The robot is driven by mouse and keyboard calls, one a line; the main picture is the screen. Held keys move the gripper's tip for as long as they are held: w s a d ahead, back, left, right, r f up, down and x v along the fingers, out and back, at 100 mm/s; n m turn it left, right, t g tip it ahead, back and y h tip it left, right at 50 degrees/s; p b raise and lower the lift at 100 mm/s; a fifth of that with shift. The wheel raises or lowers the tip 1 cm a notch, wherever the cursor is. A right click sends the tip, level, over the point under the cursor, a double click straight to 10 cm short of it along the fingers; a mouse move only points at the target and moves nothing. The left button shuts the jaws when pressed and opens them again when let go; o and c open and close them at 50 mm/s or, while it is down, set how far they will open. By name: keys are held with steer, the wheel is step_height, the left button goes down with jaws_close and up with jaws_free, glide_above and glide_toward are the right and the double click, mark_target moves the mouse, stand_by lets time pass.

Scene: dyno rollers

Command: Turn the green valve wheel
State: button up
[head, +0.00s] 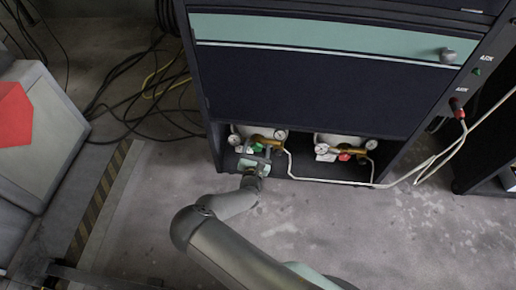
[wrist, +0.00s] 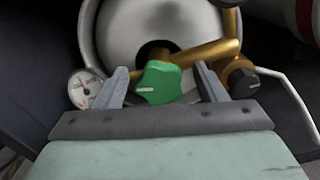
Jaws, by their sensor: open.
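The green valve wheel (wrist: 158,83) is a lobed knob with a white mark, in front of a pale tank (wrist: 120,35) with brass piping. My gripper (wrist: 160,80) is open, with one finger to the left of the wheel and one to the right. The wheel shows between the fingers, and I cannot tell whether they touch it. In the head view, the green wheel (head: 257,147) is small at the lower left of the cabinet, and my gripper (head: 256,155) reaches in there from the front.
A round gauge (wrist: 84,88) is left of the left finger. A black knob (wrist: 243,83) on the brass pipe is close to the right finger. A second tank with a red wheel (head: 345,157) stands to the right in the dark cabinet (head: 300,95). A pale hose (head: 335,181) runs along the front.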

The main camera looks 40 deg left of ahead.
steer(key=c, duration=1)
steer(key=shift+r+m+p, duration=0.1)
steer(key=shift+m+p, duration=0.2)
steer(key=shift+p, duration=0.2)
steer(key=shift+r+m+p, duration=0.15)
steer(key=shift+m+p, duration=0.75)
steer(key=shift+p, duration=0.35)
steer(key=m+p, duration=0.4)
steer(key=shift+m, duration=0.3)
steer(key=m+p, duration=0.2)
steer(key=m, duration=0.2)
steer(key=shift+s, duration=0.1)
steer(key=shift+f+m+p, duration=0.15)
steer(key=shift+m+p, duration=0.2)
steer(key=shift+m, duration=0.65)
steer(key=shift+f+m+p, duration=0.1)
steer(key=shift+m+p, duration=0.25)
steer(key=shift+m, duration=0.65)
